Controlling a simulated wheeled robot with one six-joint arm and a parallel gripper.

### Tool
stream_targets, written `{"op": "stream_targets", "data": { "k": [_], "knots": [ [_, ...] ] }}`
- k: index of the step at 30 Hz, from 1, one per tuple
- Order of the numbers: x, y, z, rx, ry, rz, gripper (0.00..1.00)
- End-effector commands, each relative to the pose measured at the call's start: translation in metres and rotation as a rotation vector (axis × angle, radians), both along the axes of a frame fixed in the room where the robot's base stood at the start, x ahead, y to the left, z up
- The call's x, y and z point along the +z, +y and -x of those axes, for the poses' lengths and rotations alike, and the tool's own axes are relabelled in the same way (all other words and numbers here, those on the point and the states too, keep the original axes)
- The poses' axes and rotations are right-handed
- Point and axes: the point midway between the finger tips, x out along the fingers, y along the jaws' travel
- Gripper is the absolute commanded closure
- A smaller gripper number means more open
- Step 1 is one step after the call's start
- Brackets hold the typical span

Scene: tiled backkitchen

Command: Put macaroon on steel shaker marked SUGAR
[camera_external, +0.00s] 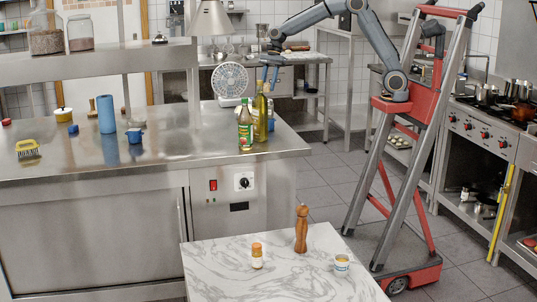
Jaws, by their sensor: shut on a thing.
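My gripper (270,80) hangs from my arm above the back right part of the steel counter (180,155), with its blue fingers pointing down. It is just above and behind two bottles, to the right of a white round-faced appliance. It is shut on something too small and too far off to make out. I cannot pick out the macaroon. I cannot pick out the steel shaker marked SUGAR either; the bottles hide part of the counter below my gripper.
A blue roll (106,115) is farther left. A marble table (290,275) in front holds a pepper mill (301,230).

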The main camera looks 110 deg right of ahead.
Motion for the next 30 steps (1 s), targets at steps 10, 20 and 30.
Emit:
{"op": "stream_targets", "data": {
  "k": [10, 20, 30],
  "knots": [
    [-0.035, 0.001, 0.001, 0.002, 0.003, -0.002, 0.88],
    [-0.042, 0.0, 0.0, 0.002, -0.001, 0.001, 0.88],
    [-0.043, 0.0, 0.0, 0.002, -0.001, 0.001, 0.48]
  ]
}}
